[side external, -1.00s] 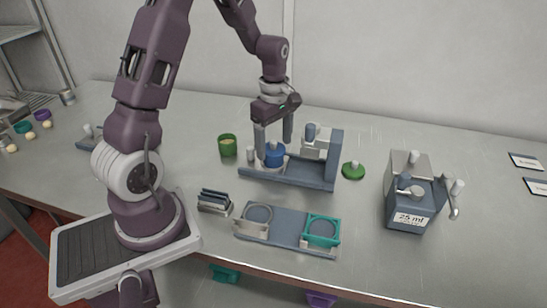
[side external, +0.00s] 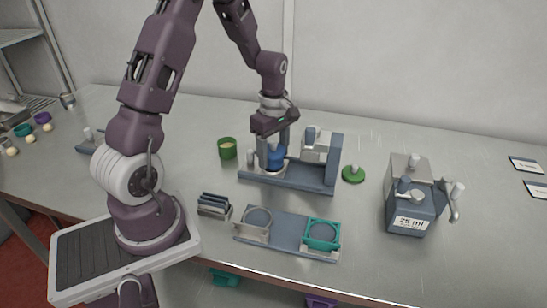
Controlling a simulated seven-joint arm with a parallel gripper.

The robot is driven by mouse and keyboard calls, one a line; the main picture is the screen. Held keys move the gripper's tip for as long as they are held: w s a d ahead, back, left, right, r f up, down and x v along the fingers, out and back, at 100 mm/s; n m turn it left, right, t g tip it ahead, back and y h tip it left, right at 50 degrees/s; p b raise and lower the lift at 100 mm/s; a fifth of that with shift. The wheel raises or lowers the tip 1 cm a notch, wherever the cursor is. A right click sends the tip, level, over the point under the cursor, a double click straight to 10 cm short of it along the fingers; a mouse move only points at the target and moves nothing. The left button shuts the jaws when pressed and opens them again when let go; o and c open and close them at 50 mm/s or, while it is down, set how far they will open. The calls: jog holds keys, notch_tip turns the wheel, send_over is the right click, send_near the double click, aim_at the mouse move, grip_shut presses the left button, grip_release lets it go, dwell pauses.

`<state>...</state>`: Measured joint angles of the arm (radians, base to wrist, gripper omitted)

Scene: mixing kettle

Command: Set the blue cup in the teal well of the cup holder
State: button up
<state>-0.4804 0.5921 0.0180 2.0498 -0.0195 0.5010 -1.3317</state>
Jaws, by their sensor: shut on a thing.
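The blue cup (side external: 276,155) is at the left end of the blue-grey kettle machine (side external: 300,179), in or just above its pale round seat. My gripper (side external: 273,152) reaches down from above and is shut on the blue cup, with a finger on either side hiding part of it. I cannot tell whether the cup touches the seat. The cup holder (side external: 288,232) lies nearer the front edge. Its teal well (side external: 322,234) is at the right end and looks empty. Its grey-beige well (side external: 256,219) at the left end also looks empty.
A green cup (side external: 227,148) stands left of the machine and a green lid (side external: 353,174) lies right of it. A small slotted rack (side external: 214,206) is left of the holder. A dispenser marked 25 ml (side external: 410,205) stands at the right. The table between machine and holder is clear.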

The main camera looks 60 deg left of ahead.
notch_tip(320, 180, up, 20)
jog(key=w+d+m, duration=0.2)
jog(key=d+m, duration=0.1)
jog(key=d, duration=0.9)
jog(key=s+d+m, duration=0.3)
jog(key=d, duration=0.9)
jog(key=shift+s+d+f, duration=0.1)
jog(key=shift+f, duration=4.95)
jog(key=shift+s+f, duration=0.1)
jog(key=shift+f, duration=4.9)
jog(key=shift+f, duration=0.7)
jog(key=o, duration=1.5)
jog(key=shift+c, duration=0.2)
jog(key=shift+c, duration=0.4)
